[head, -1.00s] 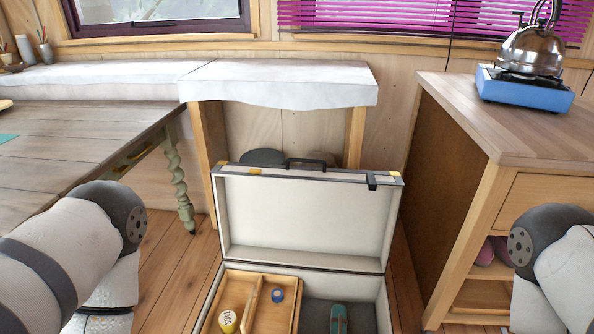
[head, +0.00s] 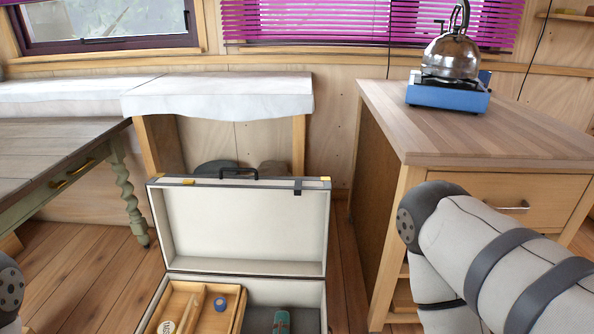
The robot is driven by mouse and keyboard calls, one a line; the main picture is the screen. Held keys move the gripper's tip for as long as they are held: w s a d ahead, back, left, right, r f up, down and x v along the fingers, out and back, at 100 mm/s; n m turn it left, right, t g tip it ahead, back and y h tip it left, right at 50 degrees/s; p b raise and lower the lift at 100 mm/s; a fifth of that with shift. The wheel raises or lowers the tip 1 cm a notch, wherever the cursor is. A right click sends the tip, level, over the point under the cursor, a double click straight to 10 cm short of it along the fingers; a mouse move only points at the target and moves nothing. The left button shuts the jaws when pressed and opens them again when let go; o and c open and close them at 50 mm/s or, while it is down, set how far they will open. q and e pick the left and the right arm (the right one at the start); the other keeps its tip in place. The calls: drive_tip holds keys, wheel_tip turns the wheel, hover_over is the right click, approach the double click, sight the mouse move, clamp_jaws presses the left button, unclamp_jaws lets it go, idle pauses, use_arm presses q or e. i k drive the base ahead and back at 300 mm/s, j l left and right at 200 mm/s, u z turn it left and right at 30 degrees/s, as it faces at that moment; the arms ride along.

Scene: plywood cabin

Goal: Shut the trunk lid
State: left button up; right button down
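The trunk (head: 309,293) stands on the floor at the bottom centre of the head view, its front cut off by the lower edge. Its lid (head: 245,229) is open and stands roughly upright at the back, pale inside with a dark rim. A dark handle (head: 239,173) sits on the lid's top edge. Inside are a wooden tray (head: 222,321) with a blue roll (head: 220,304) and a pale round thing, and a teal object (head: 281,322) on the dark floor of the trunk. Parts of my arms show at both sides. Neither gripper is in view.
A wooden cabinet (head: 471,131) with a blue stove (head: 447,96) and kettle (head: 452,56) stands at right. A table with a green leg (head: 127,190) is at left. A cloth-topped bench (head: 217,94) is behind the lid. Bare floor (head: 79,268) lies left of the trunk.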

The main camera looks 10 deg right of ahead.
sight(255, 225)
drive_tip(key=l+u, duration=0.3)
drive_tip(key=l, duration=0.15)
drive_tip(key=k+l+u, duration=0.1)
drive_tip(key=l+u, duration=0.15)
drive_tip(key=l, duration=0.2)
drive_tip(key=k+l+u, duration=0.1)
drive_tip(key=l+u, duration=0.2)
drive_tip(key=l, duration=0.15)
drive_tip(key=i+l+u, duration=0.15)
drive_tip(key=l+u, duration=0.3)
drive_tip(key=l, duration=0.2)
drive_tip(key=l+u, duration=0.4)
drive_tip(key=l, duration=0.25)
drive_tip(key=i, duration=0.05)
